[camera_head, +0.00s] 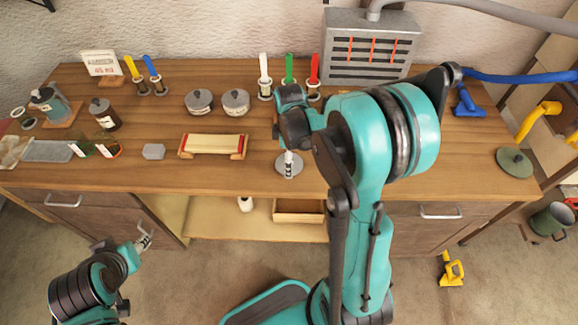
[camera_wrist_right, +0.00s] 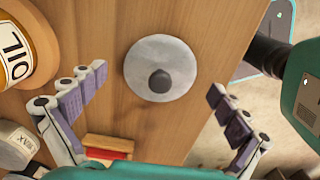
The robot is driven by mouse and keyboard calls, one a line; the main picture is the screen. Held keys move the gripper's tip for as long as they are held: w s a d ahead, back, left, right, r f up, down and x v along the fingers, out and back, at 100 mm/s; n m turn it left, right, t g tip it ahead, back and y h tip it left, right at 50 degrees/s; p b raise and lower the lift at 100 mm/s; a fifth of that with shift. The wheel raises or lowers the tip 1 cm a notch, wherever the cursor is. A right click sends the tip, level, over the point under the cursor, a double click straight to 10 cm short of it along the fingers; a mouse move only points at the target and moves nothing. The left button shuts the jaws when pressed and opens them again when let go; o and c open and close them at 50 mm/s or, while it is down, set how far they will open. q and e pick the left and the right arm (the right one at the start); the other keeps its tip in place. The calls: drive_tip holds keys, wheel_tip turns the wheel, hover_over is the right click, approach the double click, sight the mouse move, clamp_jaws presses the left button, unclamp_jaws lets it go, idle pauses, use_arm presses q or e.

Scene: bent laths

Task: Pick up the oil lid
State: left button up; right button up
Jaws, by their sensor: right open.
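The oil lid, a round grey disc (camera_head: 298,167) with a dark knob, lies flat on the workbench near its front edge. In the right wrist view the lid (camera_wrist_right: 160,60) sits between and beyond my open fingers. My right gripper (camera_head: 289,158) is above the lid, and its fingers (camera_wrist_right: 156,90) hold nothing. A jar labelled OIL (camera_wrist_right: 22,45) stands at the left of the wrist view; my right arm seems to hide it in the head view. My left gripper (camera_head: 146,238) is low, in front of the bench at the left, apart from the lid; its jaw state is unclear.
The wooden workbench (camera_head: 340,178) has bare wood around the lid. A wooden rack with red ends (camera_head: 213,146) is left of it. Lidded jars (camera_head: 199,102) (camera_head: 236,103) and colored-handled tools (camera_head: 289,70) stand behind. A grey slotted box (camera_head: 370,50) is against the wall.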

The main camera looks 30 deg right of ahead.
drive_tip(key=shift+f, duration=0.15)
drive_tip(key=c, duration=1.1)
drive_tip(key=shift+s, duration=0.1)
drive_tip(key=shift+c, duration=1.1)
